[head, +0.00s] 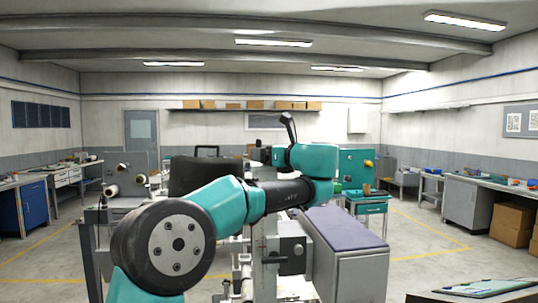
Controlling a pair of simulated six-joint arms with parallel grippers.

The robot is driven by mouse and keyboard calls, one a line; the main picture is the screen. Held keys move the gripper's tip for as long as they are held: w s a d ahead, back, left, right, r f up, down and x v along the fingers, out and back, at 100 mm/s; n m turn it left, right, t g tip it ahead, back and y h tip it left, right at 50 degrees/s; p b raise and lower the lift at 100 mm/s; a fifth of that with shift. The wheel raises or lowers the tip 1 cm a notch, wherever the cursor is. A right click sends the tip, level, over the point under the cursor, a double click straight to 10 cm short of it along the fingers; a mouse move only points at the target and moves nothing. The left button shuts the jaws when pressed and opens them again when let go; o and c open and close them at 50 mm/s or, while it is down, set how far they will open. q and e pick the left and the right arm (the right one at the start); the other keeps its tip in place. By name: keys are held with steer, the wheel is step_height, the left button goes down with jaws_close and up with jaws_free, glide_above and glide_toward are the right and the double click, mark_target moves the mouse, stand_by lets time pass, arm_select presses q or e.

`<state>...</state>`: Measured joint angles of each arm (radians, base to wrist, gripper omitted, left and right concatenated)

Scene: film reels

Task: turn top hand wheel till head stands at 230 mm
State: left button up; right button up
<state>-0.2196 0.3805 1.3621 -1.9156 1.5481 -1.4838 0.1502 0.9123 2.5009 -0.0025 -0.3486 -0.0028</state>
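A grey machine column (258,262) stands in the middle of the head view, with what looks like a narrow vertical scale whose figures are too small to read. A grey block (292,247) with a black crank handle (284,260) sits on its right side. My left arm comes up from the lower left and crosses in front of the column's upper part. The top hand wheel is not plainly visible; the arm covers that area. My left gripper (259,155) seems to be at the arm's far end, small and partly hidden; its fingers cannot be made out. My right gripper is not in view.
A grey cabinet with a purple top (340,229) stands close right of the column. A black case-like thing (193,175) is behind the arm. A teal panel (356,166) and small teal table (370,208) stand behind.

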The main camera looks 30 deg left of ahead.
arm_select(q)
steer(key=shift+s+m+t+h, duration=0.1)
steer(key=shift+m+t+h, duration=0.4)
steer(key=shift+m+t, duration=0.5)
steer(key=o, duration=0.6)
steer(key=v, duration=1.7)
steer(key=shift+s, duration=0.15)
steer(key=shift+d+f+n, duration=0.15)
steer(key=shift+n, duration=0.15)
